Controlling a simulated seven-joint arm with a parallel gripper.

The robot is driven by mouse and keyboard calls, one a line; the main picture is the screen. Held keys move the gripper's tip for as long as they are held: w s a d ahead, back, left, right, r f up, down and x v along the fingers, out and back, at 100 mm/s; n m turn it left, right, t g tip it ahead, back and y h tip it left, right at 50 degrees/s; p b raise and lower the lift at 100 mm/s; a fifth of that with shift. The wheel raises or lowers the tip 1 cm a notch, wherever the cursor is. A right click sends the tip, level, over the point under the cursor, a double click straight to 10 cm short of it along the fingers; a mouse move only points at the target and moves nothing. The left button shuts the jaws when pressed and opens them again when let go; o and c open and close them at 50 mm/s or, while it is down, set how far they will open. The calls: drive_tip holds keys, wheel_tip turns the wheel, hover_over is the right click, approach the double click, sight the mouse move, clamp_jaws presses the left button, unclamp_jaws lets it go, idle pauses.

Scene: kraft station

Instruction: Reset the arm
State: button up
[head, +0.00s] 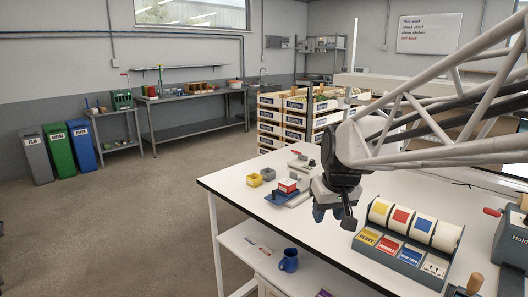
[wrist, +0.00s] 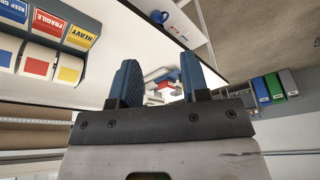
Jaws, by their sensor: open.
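My gripper (head: 334,217) hangs over the white worktable (head: 240,185), left of the label dispenser, with its fingers pointing down and forward. In the wrist view my gripper (wrist: 158,72) has two blue fingers standing apart, with nothing held between them. The wrist view is turned over, so the table edge and floor lie at the top. Through the gap between the fingers I see small red, white and blue items farther off on the table. My arm reaches in from the right in the head view.
A dispenser (head: 407,245) with coloured label rolls stands right of my gripper. A blue mug (head: 289,261) stands on the lower shelf. Stacked crates (head: 270,122) stand behind.

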drive_tip(key=s+d+f+m, duration=0.1)
drive_tip(key=s+f, duration=0.1)
drive_tip(key=s, duration=0.9)
drive_tip(key=s+d+f+m+h, duration=0.1)
drive_tip(key=s+d+f, duration=0.1)
drive_tip(key=s, duration=0.9)
drive_tip(key=shift+s+d+f, duration=0.3)
drive_tip(key=shift+f, duration=0.2)
